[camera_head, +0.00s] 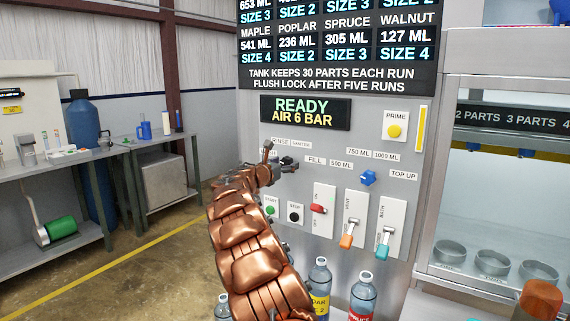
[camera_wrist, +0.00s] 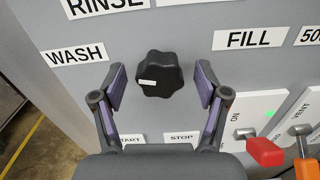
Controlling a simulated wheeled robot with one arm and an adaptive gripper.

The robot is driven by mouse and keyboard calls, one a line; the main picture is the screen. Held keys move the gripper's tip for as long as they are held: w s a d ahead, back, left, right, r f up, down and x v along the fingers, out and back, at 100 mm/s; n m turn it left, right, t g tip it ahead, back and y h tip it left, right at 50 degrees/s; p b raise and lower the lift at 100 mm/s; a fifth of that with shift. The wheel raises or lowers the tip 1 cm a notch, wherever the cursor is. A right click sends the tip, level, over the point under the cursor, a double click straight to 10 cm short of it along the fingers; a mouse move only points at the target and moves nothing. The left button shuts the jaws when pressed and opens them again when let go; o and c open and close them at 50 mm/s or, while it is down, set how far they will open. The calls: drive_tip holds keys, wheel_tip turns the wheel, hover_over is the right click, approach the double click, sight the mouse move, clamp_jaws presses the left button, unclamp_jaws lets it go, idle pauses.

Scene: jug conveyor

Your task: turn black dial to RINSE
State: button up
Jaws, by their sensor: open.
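The black dial (camera_wrist: 160,74) is a lobed knob on the grey panel in the wrist view. Its white mark is on its left side, toward the WASH label (camera_wrist: 75,57) rather than the RINSE label (camera_wrist: 106,4) at the upper left. The FILL label (camera_wrist: 256,39) is to its right. My gripper (camera_wrist: 161,84) is open, with one finger to the left and one to the right of the dial and visible gaps on both sides. In the head view my gripper (camera_head: 275,164) is at the panel and partly hides the dial.
Below the dial are the START (camera_head: 270,209) and STOP (camera_head: 295,213) buttons, a red switch (camera_head: 318,208), an orange lever (camera_head: 347,240) and a teal lever (camera_head: 383,250). A blue dial (camera_head: 368,177) is to the right. Bottles (camera_head: 363,297) stand below the panel.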

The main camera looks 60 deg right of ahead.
drive_tip(key=shift+d, duration=0.2)
drive_tip(key=shift+c, duration=0.2)
drive_tip(key=c, duration=1.1)
drive_tip(key=shift+f+m+b, duration=0.1)
drive_tip(key=shift+m+b, duration=0.3)
drive_tip(key=shift+b, duration=0.05)
drive_tip(key=m+b, duration=0.3)
drive_tip(key=b, duration=0.1)
drive_tip(key=shift+f+m, duration=0.15)
drive_tip(key=shift+m, duration=0.25)
drive_tip(key=m+b, duration=0.3)
drive_tip(key=m, duration=0.1)
drive_tip(key=shift+b, duration=0.4)
drive_tip(key=shift+m+b, duration=0.35)
drive_tip(key=shift+m, duration=0.25)
drive_tip(key=shift+r, duration=0.2)
